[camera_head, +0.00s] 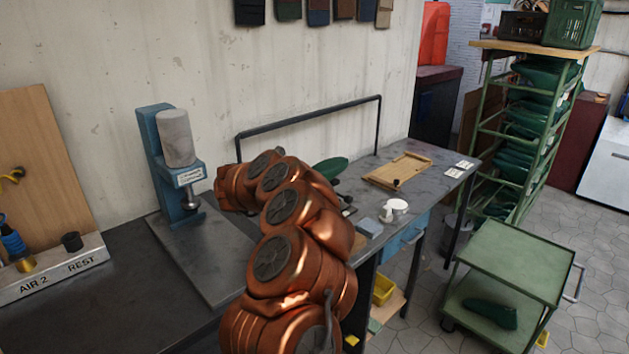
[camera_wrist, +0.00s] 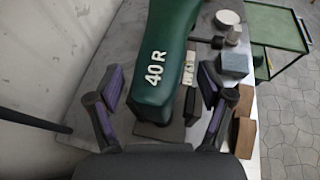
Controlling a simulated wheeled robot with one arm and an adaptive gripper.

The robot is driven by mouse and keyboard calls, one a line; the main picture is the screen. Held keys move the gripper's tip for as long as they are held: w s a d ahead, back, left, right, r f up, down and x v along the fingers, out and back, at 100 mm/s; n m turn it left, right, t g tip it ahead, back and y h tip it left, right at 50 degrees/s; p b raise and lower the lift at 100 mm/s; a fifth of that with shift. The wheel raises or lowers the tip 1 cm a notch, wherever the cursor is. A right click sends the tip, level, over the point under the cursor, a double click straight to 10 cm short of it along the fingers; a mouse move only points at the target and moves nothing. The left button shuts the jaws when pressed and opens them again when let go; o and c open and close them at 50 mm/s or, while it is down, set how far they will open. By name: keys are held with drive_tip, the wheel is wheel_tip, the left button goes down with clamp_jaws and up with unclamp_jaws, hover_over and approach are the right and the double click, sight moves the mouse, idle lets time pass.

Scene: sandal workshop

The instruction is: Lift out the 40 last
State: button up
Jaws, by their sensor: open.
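The green 40 last (camera_wrist: 172,50) lies in the upper middle of the wrist view, with "40 R" in white on it. My gripper (camera_wrist: 162,92) is open, with one purple-padded finger on each side of the last's near end. Gaps show between the fingers and the last, so I see no grip. In the head view a green last (camera_head: 331,167) shows behind my copper arm, above the grey bench. My arm hides its lower part and most of my gripper there. A dark block (camera_wrist: 160,130) sits under the last's near end, and I cannot tell how they join.
The bench holds a wooden tray (camera_head: 398,170), a white round item (camera_head: 397,206) and a grey block (camera_head: 369,227). A black rail (camera_head: 310,118) runs behind. A blue press (camera_head: 160,150) stands left. A green cart (camera_head: 515,258) and a rack of green lasts (camera_head: 530,120) stand right.

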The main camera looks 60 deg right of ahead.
drive_tip(key=c, duration=1.3)
drive_tip(key=shift+r, duration=0.1)
